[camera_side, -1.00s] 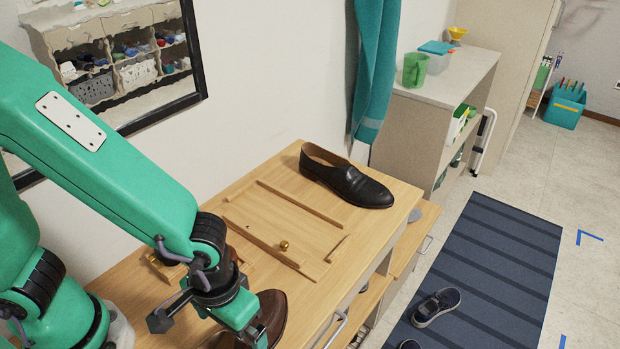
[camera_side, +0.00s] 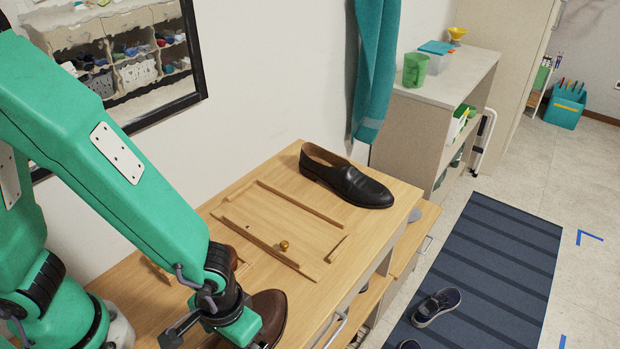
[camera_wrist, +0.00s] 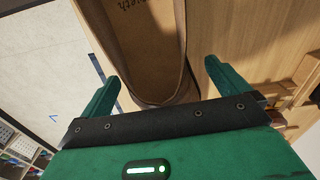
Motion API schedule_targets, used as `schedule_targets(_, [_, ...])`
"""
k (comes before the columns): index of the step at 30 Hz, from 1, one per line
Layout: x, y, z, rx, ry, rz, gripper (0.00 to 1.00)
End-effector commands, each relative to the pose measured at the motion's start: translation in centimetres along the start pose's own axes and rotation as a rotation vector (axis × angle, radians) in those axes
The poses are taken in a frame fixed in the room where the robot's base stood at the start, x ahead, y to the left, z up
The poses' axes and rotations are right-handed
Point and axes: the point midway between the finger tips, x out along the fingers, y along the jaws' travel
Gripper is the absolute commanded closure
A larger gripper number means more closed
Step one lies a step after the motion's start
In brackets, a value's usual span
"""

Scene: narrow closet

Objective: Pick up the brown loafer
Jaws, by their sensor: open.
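The brown loafer (camera_side: 268,315) lies on the wooden cabinet top at the near side, partly hidden behind my arm and gripper in the side view. In the wrist view the loafer (camera_wrist: 150,92) shows its tan insole and opening, running between my two green fingers. My gripper (camera_wrist: 108,82) is open, with one finger on each side of the loafer's near end. I cannot tell whether the fingers touch it. In the side view my gripper (camera_side: 245,335) is low over the loafer, its tips mostly hidden.
A black loafer (camera_side: 345,178) sits at the far end of the cabinet top (camera_side: 245,195). Raised wooden strips (camera_side: 300,203) and a small brass knob (camera_side: 284,246) lie between the shoes. Another brown shape (camera_side: 230,257) shows behind my wrist. A wall rises along the back.

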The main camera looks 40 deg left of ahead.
Motion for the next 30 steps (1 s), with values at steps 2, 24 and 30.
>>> schedule_targets(2, [-0.01,0.00,0.01,0.000,0.000,0.000,0.00])
schedule_targets(24, [-0.06,0.03,-0.02,0.000,0.001,0.001,0.54])
schedule_targets(30, [-0.44,0.06,-0.04,0.000,0.001,0.002,0.54])
